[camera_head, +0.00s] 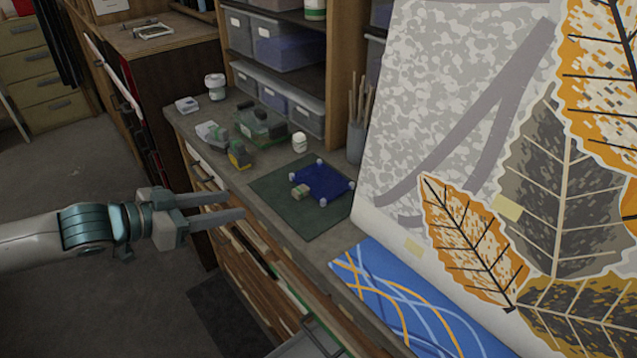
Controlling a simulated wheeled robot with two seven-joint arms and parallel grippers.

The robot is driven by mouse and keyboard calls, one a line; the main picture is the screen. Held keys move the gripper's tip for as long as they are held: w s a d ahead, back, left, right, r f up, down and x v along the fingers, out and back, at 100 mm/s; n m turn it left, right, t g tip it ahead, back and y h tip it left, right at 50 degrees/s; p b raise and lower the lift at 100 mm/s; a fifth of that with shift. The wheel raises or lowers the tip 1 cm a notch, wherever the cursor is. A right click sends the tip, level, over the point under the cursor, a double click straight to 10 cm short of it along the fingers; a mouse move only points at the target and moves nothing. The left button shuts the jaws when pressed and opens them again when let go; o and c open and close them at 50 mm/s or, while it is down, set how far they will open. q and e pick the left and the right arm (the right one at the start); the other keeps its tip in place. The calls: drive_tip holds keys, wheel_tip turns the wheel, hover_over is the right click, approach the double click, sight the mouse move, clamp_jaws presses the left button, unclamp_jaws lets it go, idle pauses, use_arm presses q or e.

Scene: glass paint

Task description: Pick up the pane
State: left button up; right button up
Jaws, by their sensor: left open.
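The pane (322,182) is a dark blue flat square with pale round pieces at its corners. It lies on a dark green mat (278,201) on the workbench. A small yellow-green block (300,191) sits at its near left edge; I cannot tell if it touches the pane. My left gripper (242,205) comes in from the left, in front of the bench's front edge. Its two fingers are apart with nothing between them. It is to the left of the mat, clear of the pane. My right gripper does not show.
A large leaf-pattern panel (440,150) stands on the right, with a blue patterned sheet (385,300) below it. A cup of brushes (356,142), a small white jar (299,142) and tools (262,125) stand behind the mat. Drawers (265,300) line the bench front.

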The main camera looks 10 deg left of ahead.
use_arm(q)
drive_tip(key=shift+s+d+r, duration=0.25)
drive_tip(key=shift+s+r, duration=0.05)
drive_tip(key=shift+s, duration=0.15)
drive_tip(key=shift+w+d, duration=0.1)
drive_tip(key=shift+w, duration=0.1)
drive_tip(key=p+x, duration=0.4)
drive_tip(key=x, duration=0.6)
drive_tip(key=shift+w+d+p, duration=0.25)
drive_tip(key=shift+p, duration=0.15)
drive_tip(key=shift+w+d+f, duration=0.3)
drive_tip(key=shift+w+f, duration=0.1)
